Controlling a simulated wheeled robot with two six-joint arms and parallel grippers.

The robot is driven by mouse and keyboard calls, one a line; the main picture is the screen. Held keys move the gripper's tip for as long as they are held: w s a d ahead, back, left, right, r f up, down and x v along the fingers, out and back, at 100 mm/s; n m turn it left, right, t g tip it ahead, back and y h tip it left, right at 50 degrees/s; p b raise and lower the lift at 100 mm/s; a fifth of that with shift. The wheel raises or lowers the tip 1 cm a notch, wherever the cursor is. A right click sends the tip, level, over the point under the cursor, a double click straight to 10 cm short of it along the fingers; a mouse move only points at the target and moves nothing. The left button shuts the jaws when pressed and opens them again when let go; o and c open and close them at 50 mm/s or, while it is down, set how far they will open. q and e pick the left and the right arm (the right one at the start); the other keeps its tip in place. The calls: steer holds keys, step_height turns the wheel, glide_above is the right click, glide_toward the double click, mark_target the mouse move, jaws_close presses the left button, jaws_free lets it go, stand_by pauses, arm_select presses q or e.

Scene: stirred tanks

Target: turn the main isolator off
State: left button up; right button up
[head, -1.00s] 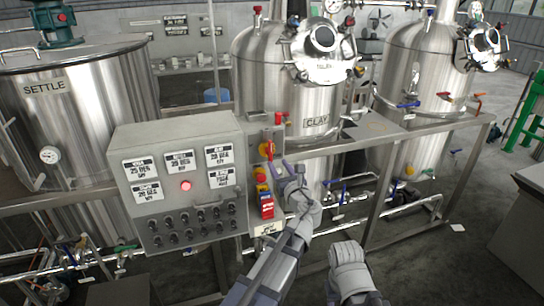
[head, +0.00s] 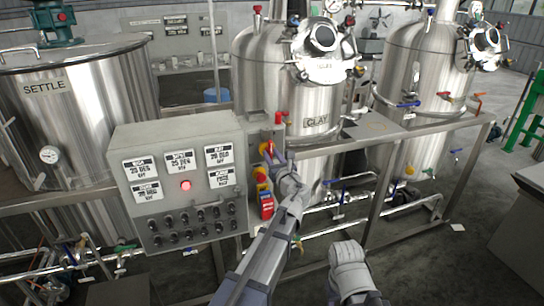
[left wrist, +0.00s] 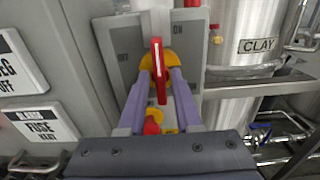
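The main isolator (head: 265,147) is a red handle on a yellow disc, on the right side of the grey control panel. In the left wrist view its red handle (left wrist: 157,75) stands upright, with OFF lettering to its left and ON to its right on a grey plate. My left gripper (head: 273,158) is at the isolator. In the left wrist view its purple fingers (left wrist: 161,82) are open, one on each side of the handle, with small gaps showing. Whether either finger touches it I cannot tell.
The control panel (head: 190,240) carries labels, a red lamp and rows of knobs. A red button (left wrist: 152,128) sits just below the isolator, and a red device (head: 267,205) hangs lower. The CLAY tank (head: 260,85) and a metal frame rail stand close on the right.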

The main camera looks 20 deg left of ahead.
arm_select(q)
jaws_close()
steer(key=shift+n, duration=0.4)
steer(key=n, duration=0.6)
steer(key=shift+n, duration=0.3)
steer(key=n, duration=0.5)
steer(key=shift+s+a+f, duration=0.1)
steer(key=n, duration=0.5)
steer(key=shift+n, duration=0.4)
